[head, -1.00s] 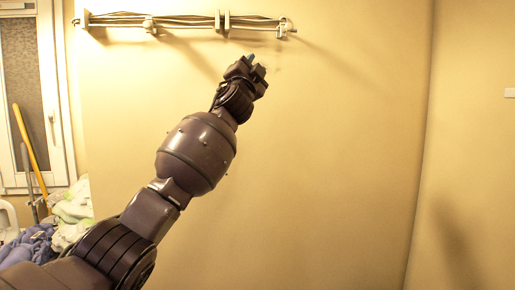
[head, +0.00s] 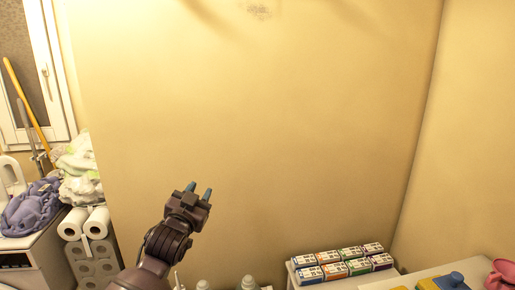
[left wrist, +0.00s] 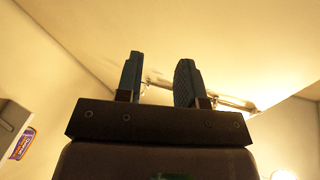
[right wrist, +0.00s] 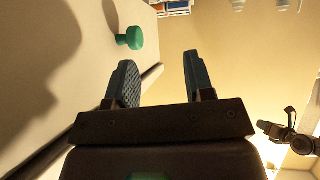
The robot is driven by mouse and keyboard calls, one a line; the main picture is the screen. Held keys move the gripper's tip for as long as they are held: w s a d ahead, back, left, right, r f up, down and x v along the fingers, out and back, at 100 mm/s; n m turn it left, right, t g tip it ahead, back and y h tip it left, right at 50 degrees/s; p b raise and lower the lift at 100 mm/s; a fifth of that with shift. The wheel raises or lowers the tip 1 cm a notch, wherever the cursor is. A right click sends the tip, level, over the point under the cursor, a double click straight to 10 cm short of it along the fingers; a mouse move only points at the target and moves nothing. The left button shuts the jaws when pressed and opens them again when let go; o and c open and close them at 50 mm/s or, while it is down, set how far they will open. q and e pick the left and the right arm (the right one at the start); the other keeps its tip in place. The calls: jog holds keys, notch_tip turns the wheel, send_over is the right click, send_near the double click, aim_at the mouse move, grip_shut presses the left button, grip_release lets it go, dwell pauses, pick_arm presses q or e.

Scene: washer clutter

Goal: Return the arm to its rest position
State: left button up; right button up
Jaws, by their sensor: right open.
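My left gripper (head: 199,190) points up in front of the bare yellow wall in the head view, with two blue-grey fingertips. In the left wrist view its fingers (left wrist: 160,80) stand apart with nothing between them. My right gripper is out of the head view. In the right wrist view its two fingers (right wrist: 160,80) are spread and empty, near a pale surface with a green knob-like object (right wrist: 130,38).
Several boxes (head: 342,262) stand in rows at lower right, beside a white top with a blue item (head: 452,281) and a pink item (head: 501,275). White bottles line the bottom edge. Paper rolls (head: 88,222) and a purple bundle (head: 32,207) are at left. The middle wall is clear.

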pick_arm(q)
jog(key=s+a+f+n+g+y, duration=0.1)
jog(key=s+a+f, duration=0.3)
jog(key=s+f, duration=0.7)
jog(key=s+a+f+n+g+y, duration=0.2)
jog(key=s+a+f+g, duration=0.2)
jog(key=s+f, duration=0.8)
jog(key=s+a+f+n+g+y, duration=0.1)
jog(key=s+a+f, duration=0.3)
jog(key=s+f, duration=0.7)
jog(key=shift+s+a+f+n+g+y, duration=0.2)
jog(key=shift+s+a+n+g+y, duration=0.1)
jog(key=shift+s+n+g, duration=0.7)
pick_arm(e)
jog(key=shift+w+r, duration=0.2)
jog(key=shift+w, duration=0.2)
pick_arm(q)
jog(key=shift+s, duration=0.15)
pick_arm(e)
jog(key=shift+s, duration=0.15)
jog(key=shift+s+f, duration=0.2)
jog(key=shift+s, duration=0.1)
jog(key=shift+w+r, duration=0.25)
jog(key=shift+w, duration=0.25)
jog(key=shift+s+f, duration=0.1)
jog(key=shift+s, duration=0.05)
